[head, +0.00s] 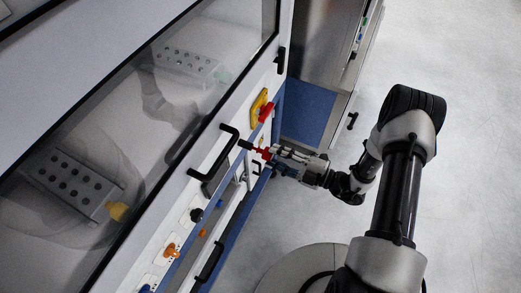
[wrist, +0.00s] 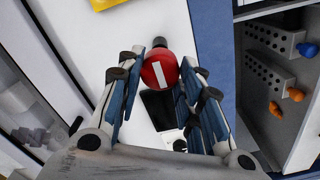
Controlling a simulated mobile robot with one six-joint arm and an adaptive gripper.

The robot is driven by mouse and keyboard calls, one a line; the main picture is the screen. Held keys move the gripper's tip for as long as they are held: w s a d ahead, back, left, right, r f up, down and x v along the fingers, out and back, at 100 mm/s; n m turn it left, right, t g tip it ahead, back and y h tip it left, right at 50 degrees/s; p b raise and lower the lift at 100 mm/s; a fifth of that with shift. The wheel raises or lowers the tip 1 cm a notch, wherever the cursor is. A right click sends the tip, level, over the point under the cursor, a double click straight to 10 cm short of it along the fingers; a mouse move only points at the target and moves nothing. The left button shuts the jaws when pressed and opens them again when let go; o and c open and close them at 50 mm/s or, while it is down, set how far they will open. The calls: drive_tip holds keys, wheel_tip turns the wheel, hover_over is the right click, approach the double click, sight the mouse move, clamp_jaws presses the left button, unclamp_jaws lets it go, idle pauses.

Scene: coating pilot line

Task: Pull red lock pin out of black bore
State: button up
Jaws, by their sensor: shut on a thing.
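The red lock pin (head: 264,153) stands out from the front panel of the white cabinet in the head view. Its thin red shaft runs toward the black bore (head: 245,144); whether its tip is still inside I cannot tell. In the wrist view its round red head (wrist: 158,70) carries a white bar, with the black bore (wrist: 159,42) just behind it. My gripper (head: 273,155) is shut on the pin's head from the right. In the wrist view its blue-padded fingers (wrist: 160,80) lie on either side of the head.
A black door handle (head: 216,152) is close left of the bore. A yellow plate (head: 258,103) with a red knob (head: 266,112) is above. Orange knobs (head: 170,250) sit lower on the panel. A blue rail runs below my gripper. Open floor lies to the right.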

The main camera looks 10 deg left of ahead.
drive_tip(key=shift+v, duration=2.45)
